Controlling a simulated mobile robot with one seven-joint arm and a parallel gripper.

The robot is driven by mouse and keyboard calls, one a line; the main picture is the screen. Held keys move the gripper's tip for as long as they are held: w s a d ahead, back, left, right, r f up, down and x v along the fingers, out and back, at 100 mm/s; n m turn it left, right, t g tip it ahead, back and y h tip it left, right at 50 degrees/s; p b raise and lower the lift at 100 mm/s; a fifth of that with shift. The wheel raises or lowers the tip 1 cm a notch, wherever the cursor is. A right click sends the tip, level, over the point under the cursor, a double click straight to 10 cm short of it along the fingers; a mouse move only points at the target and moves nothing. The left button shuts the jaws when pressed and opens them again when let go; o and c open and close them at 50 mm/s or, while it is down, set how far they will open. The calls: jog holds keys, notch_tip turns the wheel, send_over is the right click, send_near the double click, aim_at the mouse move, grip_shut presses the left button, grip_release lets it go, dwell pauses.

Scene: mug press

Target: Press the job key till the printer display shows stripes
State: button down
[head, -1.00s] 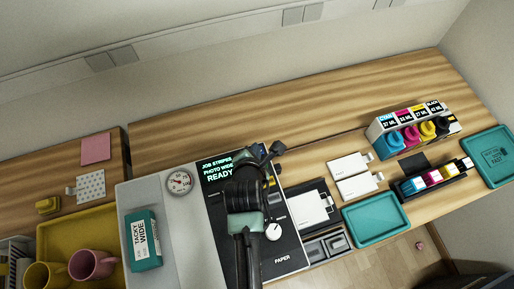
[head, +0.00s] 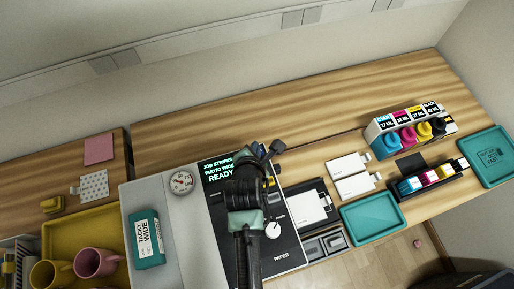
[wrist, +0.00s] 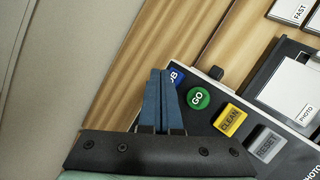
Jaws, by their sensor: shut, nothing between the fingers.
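The printer display (head: 217,168) is dark with pale green text. It reads JOB STRIPES, PHOTO WIDE, READY. The job key (wrist: 176,77) is blue with a white label and shows at the panel's upper end in the wrist view, with only "OB" partly visible. My gripper (wrist: 161,73) is shut and empty, its blue fingertips over or right beside the job key and hiding part of it. I cannot tell whether they touch it. In the head view my arm covers the keys.
Green GO (wrist: 198,98), yellow CLEAN (wrist: 230,119) and grey RESET (wrist: 267,144) keys run in a row from the job key. A white dial (head: 273,230) sits on the panel. Ink bottles (head: 408,137) and a teal tray (head: 375,218) stand to the right.

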jog(key=shift+r, duration=0.1)
notch_tip(320, 180, up, 5)
jog(key=p, duration=0.5)
dwell(0.7)
